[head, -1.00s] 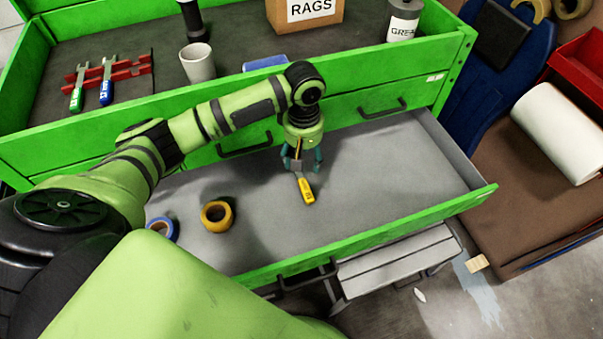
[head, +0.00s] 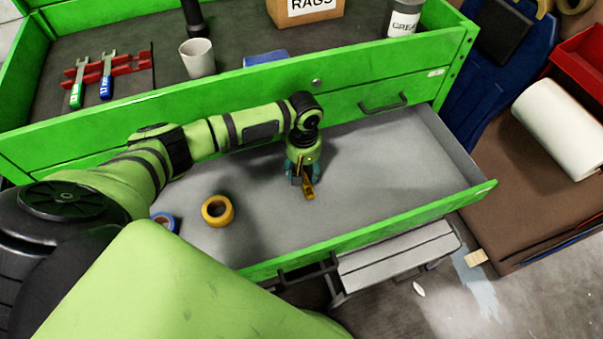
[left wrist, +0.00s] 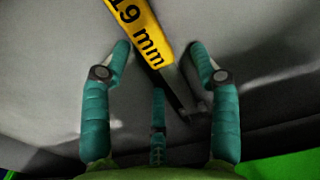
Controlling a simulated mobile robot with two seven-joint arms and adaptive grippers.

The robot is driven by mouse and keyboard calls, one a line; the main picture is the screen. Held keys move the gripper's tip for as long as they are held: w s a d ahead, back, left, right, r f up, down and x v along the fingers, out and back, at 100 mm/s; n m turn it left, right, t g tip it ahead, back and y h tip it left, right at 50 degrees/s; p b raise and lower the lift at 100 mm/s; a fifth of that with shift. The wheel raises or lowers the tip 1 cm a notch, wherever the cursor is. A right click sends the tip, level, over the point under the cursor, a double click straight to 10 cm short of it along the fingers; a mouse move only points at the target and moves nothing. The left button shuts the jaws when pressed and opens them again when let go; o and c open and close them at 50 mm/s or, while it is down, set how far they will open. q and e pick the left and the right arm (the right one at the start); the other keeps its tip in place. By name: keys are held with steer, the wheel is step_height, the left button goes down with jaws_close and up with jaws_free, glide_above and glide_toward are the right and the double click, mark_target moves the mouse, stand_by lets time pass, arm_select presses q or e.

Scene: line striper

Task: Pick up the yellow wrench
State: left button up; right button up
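The yellow wrench (head: 309,190) lies in the open grey drawer, its yellow handle pointing toward the drawer front. In the left wrist view its handle (left wrist: 140,32) reads "19 mm", and its dark metal shaft runs down between my fingers. My left gripper (head: 302,178) is over the wrench and hides its metal end in the head view. In the left wrist view the teal fingers of my left gripper (left wrist: 160,58) are spread, one on each side of the wrench, with gaps visible. My right gripper is not in view.
A yellow tape roll (head: 217,210) and a blue tape roll (head: 165,222) lie in the drawer's left part. The drawer's right part is clear. The green drawer front (head: 400,228) and cabinet face (head: 370,85) bound it. A grey cup (head: 197,58) stands on top.

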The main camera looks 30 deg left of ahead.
arm_select(q)
jaws_close()
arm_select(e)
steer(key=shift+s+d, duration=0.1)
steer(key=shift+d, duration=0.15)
arm_select(q)
steer(key=shift+r, duration=0.15)
